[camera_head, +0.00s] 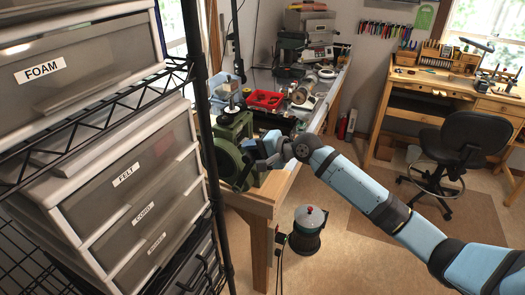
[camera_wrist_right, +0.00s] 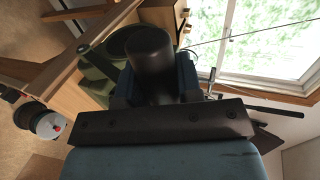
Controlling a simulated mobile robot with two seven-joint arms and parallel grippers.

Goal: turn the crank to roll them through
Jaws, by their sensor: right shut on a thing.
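A green rolling mill (camera_head: 232,132) stands at the near corner of the wooden bench. Its green wheel (camera_head: 226,162) faces the open floor; a curved green part (camera_wrist_right: 97,68) also shows in the right wrist view. My right gripper (camera_head: 262,153) reaches in from the right, beside the wheel. It is shut on a dark cylindrical crank handle (camera_wrist_right: 150,48), which stands between the fingers in the right wrist view. In the head view the gripper mostly hides the handle. No pieces can be made out at the rollers. My left gripper is not in view.
A shelf rack with labelled drawers (camera_head: 100,185) and a black post (camera_head: 203,120) stands close on the left. The bench (camera_head: 258,200) holds a red tray (camera_head: 264,99) and tools. A pot-like device (camera_head: 308,222) stands on the floor below. A stool (camera_head: 468,135) is at right.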

